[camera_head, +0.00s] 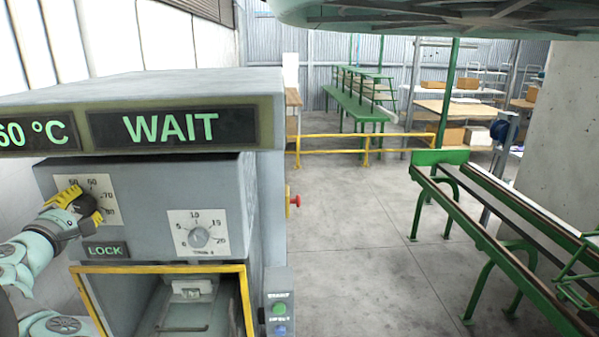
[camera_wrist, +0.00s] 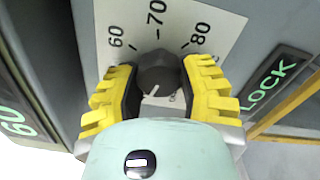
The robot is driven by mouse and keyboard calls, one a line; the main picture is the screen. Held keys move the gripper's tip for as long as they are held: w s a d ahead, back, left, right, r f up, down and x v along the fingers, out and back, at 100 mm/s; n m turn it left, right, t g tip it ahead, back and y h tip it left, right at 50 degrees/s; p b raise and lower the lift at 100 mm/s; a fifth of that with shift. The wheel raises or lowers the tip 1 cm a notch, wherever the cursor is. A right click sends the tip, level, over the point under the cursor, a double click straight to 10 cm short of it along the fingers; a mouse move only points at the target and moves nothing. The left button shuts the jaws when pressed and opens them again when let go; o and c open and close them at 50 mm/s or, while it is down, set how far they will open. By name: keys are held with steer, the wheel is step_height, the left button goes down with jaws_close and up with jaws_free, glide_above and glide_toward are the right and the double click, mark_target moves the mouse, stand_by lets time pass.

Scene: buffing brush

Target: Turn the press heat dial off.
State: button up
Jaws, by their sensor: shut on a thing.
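The press heat dial is a dark round knob (camera_wrist: 158,72) on a white scale plate (camera_wrist: 185,30) marked 60, 70 and 80 in the wrist view. A pale line shows on the knob's face, toward the bottom of the picture. My gripper (camera_wrist: 160,88) has its yellow-padded fingers on both sides of the knob, shut on it. In the head view my gripper (camera_head: 80,205) covers most of the dial at the left of the press front (camera_head: 150,180). The displays above read "60 °C" (camera_head: 38,135) and "WAIT" (camera_head: 170,127).
A second dial (camera_head: 199,237) sits right of the heat dial, above the yellow-framed press opening (camera_head: 160,268). A LOCK sign (camera_head: 106,250) is just below my gripper. A red knob (camera_head: 295,201) juts from the press's right side. Green and blue buttons (camera_head: 279,318) are lower right.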

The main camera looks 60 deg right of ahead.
steer(key=n+p, duration=0.1)
steer(key=n, duration=0.3)
steer(key=shift+a+f+n+p, duration=0.1)
steer(key=shift+n+p, duration=0.2)
steer(key=shift+n, duration=0.1)
steer(key=n+p, duration=0.2)
steer(key=n, duration=0.3)
steer(key=shift+s+f, duration=0.1)
steer(key=shift+n, duration=0.4)
steer(key=o, duration=1.2)
steer(key=shift+s, duration=0.1)
steer(key=v, duration=1.1)
steer(key=shift+s+a, duration=0.25)
